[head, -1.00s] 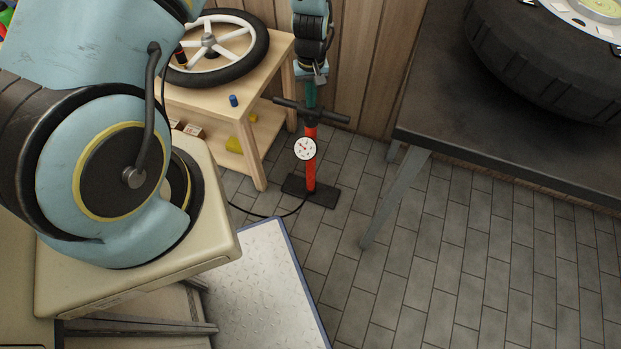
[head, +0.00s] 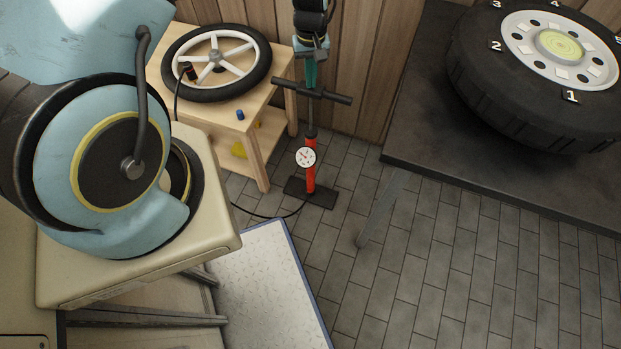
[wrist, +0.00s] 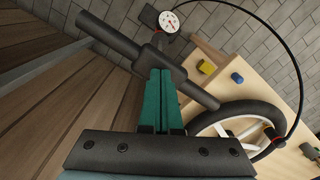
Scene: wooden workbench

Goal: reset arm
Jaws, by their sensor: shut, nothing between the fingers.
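My gripper (head: 311,78) is above the middle of the floor pump's black handle (head: 335,97) in the head view. Its teal fingers are together and point down, with nothing seen between them. In the wrist view the shut fingers (wrist: 159,90) overlap the middle of the handle (wrist: 110,36); I cannot tell whether they touch it. The pump has a red barrel (head: 311,179), a white dial gauge (head: 305,157) and a black foot on the tiled floor. It stands upright. The gauge also shows in the wrist view (wrist: 168,21).
A wooden stand (head: 256,143) at the back left holds a white-spoked wheel (head: 217,61) and a blue cap (head: 240,115). A wood-panelled wall (head: 362,75) is close behind the pump. A dark table (head: 420,130) at right bears a large tyre (head: 500,105). The floor between is clear.

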